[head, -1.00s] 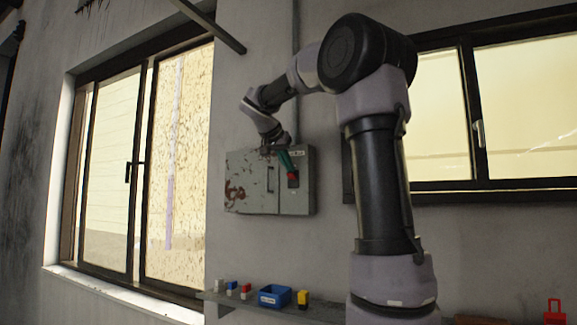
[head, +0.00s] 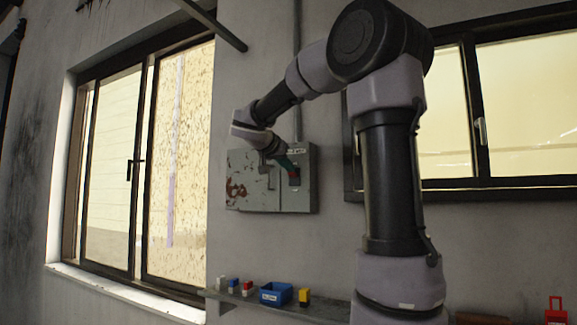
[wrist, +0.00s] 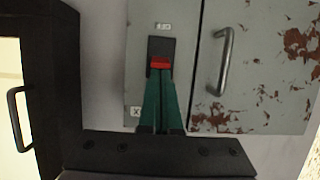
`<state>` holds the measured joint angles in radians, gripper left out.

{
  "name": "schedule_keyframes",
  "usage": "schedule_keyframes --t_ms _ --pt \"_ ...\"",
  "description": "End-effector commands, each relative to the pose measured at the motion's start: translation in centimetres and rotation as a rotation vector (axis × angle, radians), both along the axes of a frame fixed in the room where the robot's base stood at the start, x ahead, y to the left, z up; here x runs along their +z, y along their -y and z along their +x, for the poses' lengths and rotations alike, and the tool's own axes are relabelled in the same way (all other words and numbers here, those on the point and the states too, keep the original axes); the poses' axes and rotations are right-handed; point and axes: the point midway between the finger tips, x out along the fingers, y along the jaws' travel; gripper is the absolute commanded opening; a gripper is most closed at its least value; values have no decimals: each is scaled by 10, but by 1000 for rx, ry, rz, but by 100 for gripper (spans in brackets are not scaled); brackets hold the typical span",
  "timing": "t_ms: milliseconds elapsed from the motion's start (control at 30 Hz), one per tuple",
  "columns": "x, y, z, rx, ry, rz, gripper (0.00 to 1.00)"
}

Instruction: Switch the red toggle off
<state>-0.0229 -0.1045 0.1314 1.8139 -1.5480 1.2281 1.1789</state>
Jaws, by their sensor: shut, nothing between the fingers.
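The red toggle (wrist: 159,63) sits on a black switch plate (wrist: 154,47) on the grey metal box. In the wrist view my gripper (wrist: 160,74) has its green fingers together, with the tips right at the toggle's near edge. I cannot tell whether they touch it. In the head view my gripper (head: 291,168) reaches from the upper left onto the dark switch plate (head: 295,181). The toggle is mostly hidden there by the fingers. Nothing is held between them.
The grey box (head: 297,203) hangs on the wall and has a rust-marked door (wrist: 265,75) with a handle (wrist: 225,62). Below it a shelf (head: 325,311) carries a blue bin (head: 276,294) and small coloured blocks. Windows flank the box.

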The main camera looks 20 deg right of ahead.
Motion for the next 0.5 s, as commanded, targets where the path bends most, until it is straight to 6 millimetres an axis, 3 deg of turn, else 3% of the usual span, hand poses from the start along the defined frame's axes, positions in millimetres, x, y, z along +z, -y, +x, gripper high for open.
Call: schedule_keyframes --t_ms 500 --pt "-15 -5 -4 0 92 -120 0"
